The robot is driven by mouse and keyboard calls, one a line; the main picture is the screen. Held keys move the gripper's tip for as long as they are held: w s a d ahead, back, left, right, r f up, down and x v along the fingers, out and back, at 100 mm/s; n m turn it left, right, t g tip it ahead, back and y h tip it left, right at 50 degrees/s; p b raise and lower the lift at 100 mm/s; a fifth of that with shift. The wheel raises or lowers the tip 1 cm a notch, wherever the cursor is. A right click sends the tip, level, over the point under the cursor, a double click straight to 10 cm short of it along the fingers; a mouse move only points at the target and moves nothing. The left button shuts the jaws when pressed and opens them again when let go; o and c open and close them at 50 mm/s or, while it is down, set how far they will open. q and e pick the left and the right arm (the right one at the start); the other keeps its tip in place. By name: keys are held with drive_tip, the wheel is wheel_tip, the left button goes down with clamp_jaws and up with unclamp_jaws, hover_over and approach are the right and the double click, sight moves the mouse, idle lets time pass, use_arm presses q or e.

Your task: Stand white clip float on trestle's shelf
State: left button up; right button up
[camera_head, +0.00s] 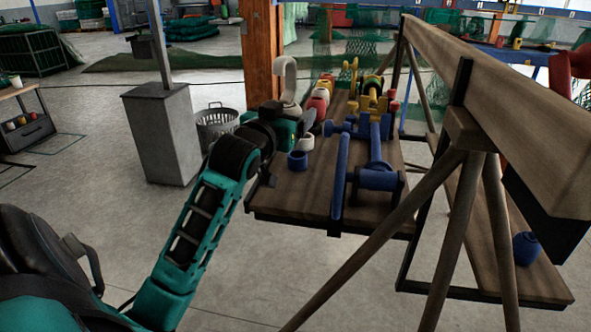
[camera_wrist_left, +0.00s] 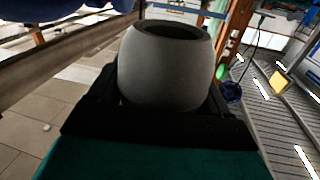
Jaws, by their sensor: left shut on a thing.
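The white clip float (camera_head: 290,82) stands up as a pale hooked shape above my left gripper (camera_head: 291,118). My left gripper is shut on it, over the near side of the trestle's wooden shelf (camera_head: 290,198). In the left wrist view, a rounded grey-white body (camera_wrist_left: 165,75) with a dark opening on top sits between the dark jaws (camera_wrist_left: 163,108). The gripper's hold is partly hidden by the wrist in the head view. My right gripper is not in view.
The shelf holds a small blue ring-like piece (camera_head: 297,160), blue clamp-like gear (camera_head: 375,175), and red and yellow pieces (camera_head: 372,93) farther back. A wooden beam (camera_head: 500,95) overhangs the right. The shelf's front left corner is bare. A blue float (camera_head: 526,247) sits lower right.

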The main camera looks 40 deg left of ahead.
use_arm(q)
wheel_tip(320, 180, down, 14)
drive_tip(key=b, duration=0.4)
drive_tip(key=shift+r, duration=0.15)
drive_tip(key=shift+f+b, duration=0.3)
drive_tip(key=shift+f, duration=0.05)
drive_tip(key=shift+f, duration=0.2)
drive_tip(key=o, duration=1)
